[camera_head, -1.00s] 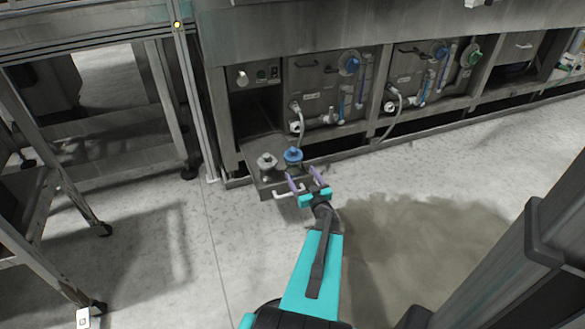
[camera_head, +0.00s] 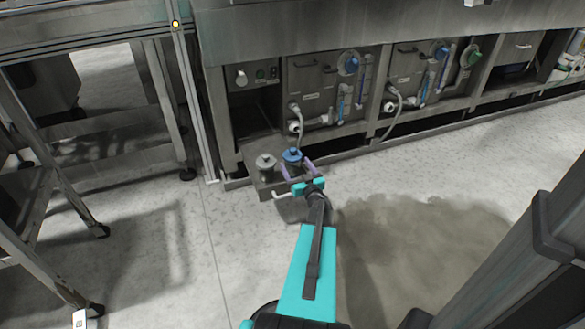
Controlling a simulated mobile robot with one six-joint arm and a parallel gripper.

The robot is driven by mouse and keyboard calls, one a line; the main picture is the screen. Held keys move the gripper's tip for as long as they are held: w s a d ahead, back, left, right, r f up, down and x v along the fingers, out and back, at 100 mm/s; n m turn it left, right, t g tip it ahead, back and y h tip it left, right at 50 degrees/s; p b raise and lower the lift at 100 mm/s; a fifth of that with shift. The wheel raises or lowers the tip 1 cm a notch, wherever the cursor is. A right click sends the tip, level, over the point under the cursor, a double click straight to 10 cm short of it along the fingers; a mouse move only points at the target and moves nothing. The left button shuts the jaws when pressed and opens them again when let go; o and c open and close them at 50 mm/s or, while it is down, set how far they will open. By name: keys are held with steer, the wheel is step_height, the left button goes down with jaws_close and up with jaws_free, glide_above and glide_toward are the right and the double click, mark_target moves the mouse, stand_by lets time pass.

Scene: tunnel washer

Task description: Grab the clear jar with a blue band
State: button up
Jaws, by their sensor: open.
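A small item with a blue top (camera_head: 291,155) stands upright on a low grey ledge (camera_head: 262,184) at the foot of the machine. Its body is mostly hidden and small, so I cannot tell if it is clear or has a band. My gripper (camera_head: 298,168) is open, with its purple fingers spread at the near side of this item. The fingertips overlap its lower part in the picture. I cannot tell if they are around it or just in front of it.
A similar item with a pale grey top (camera_head: 265,161) stands close on the left. A white bent pipe (camera_head: 282,194) is at the ledge's front. The steel machine (camera_head: 325,95) rises behind. A metal frame (camera_head: 38,250) stands at left. Open floor (camera_head: 400,190) lies to the right.

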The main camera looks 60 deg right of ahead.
steer(key=b+x, duration=0.1)
steer(key=x, duration=0.2)
steer(key=shift+d+f, duration=0.1)
steer(key=shift+d, duration=0.1)
steer(key=shift+w+d+b, duration=0.3)
steer(key=shift+w+d, duration=0.05)
steer(key=shift+w, duration=0.15)
steer(key=c, duration=1.2)
steer(key=shift+r, duration=0.25)
step_height(320, 180, up, 10)
steer(key=p, duration=0.4)
steer(key=shift+f, duration=0.1)
